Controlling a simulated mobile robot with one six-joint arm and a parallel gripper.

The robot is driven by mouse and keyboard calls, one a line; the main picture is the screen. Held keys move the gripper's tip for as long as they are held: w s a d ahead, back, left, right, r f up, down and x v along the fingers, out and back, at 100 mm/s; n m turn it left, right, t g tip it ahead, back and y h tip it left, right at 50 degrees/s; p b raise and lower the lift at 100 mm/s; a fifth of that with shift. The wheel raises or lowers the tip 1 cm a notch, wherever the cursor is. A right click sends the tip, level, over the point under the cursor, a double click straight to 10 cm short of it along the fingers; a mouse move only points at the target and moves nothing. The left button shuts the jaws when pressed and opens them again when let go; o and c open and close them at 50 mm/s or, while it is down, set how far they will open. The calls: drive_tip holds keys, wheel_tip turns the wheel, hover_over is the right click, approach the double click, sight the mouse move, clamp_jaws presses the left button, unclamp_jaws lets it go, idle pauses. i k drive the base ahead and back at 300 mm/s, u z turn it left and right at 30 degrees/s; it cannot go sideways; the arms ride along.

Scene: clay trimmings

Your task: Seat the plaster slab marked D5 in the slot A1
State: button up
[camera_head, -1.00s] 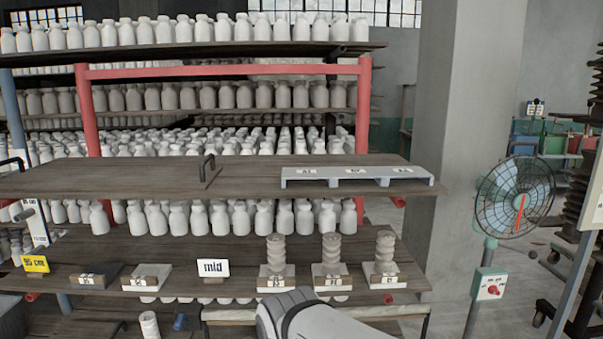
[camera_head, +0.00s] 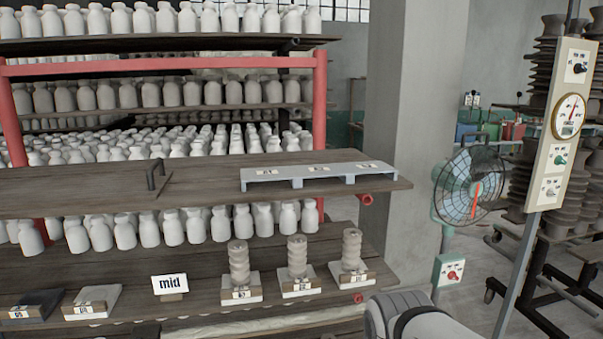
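The labelled slabs stand along the middle shelf (camera_head: 200,300). A dark slab (camera_head: 40,299) and a pale slab (camera_head: 100,296) lie at the left with nothing on them. My gripper is out of view; only my arm shows at the bottom.
A "mid" sign (camera_head: 170,283) stands on the slab shelf. A black handle (camera_head: 153,174) rises from the upper shelf (camera_head: 90,195), left of the rack. A fan (camera_head: 468,187) and a gauge post (camera_head: 553,130) stand to the right, beyond a concrete pillar (camera_head: 408,120).

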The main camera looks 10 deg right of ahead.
sight(345, 171)
drive_tip(key=u, duration=1.75)
drive_tip(key=i, duration=0.9)
drive_tip(key=z, duration=0.7)
drive_tip(key=i, duration=0.85)
drive_tip(key=z, duration=0.15)
